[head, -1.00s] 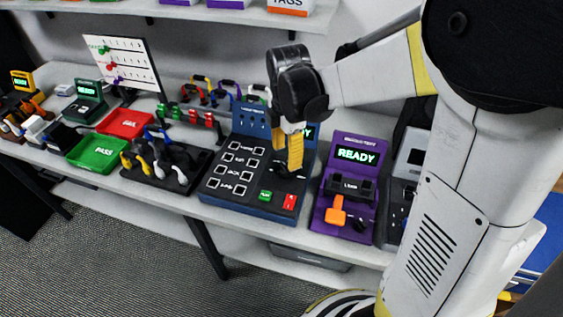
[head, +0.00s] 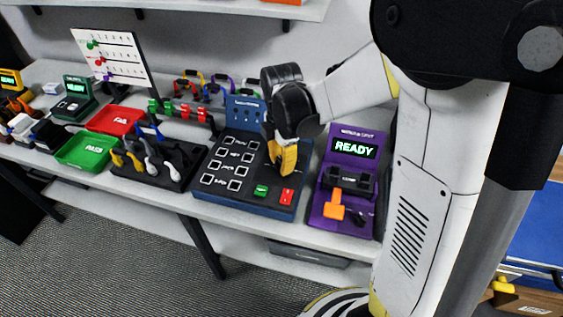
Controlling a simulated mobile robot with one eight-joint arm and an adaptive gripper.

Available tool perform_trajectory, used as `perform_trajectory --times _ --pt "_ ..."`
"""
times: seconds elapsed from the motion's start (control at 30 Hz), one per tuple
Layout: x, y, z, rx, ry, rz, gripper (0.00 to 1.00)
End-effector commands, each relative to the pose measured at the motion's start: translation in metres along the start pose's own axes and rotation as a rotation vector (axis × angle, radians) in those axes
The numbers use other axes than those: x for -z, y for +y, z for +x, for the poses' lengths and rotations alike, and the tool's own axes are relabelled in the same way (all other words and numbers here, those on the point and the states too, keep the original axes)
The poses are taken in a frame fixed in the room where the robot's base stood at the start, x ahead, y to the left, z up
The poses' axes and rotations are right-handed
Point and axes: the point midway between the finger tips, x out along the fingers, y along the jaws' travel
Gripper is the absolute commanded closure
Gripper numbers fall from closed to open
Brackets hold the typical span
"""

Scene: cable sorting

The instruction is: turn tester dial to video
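The blue tester (head: 216,203) stands on the grey bench. It has rows of labelled square buttons, a green button (head: 261,190) and a red button (head: 287,196) at its front. My gripper (head: 284,165) is over the right part of this tester, yellow fingers pointing down at the panel above the two buttons. The gripper and wrist cover the tester's screen and the place under the fingers, so no dial shows there. I cannot tell whether the fingers touch anything or how far they are apart. The word "video" is not readable on the panel.
A purple device (head: 325,208) reading READY, with an orange lever, stands close on the right. A black tray (head: 130,172) with cables, a green PASS tray (head: 69,158) and a red FAIL tray (head: 125,114) lie to the left. A rack of coloured connectors stands behind.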

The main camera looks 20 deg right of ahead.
Motion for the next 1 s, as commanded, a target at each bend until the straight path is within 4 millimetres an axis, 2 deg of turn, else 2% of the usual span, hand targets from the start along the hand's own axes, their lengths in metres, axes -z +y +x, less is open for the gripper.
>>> perform_trajectory --times 0.23,0.47,1.0 --pt "0.0000 -0.0001 0.0000 0.000 0.000 0.025 1.00" --pt "0.0000 -0.0001 0.0000 0.000 0.000 0.138 1.00" --pt "0.0000 -0.0002 0.0000 0.000 0.000 0.630 1.00"
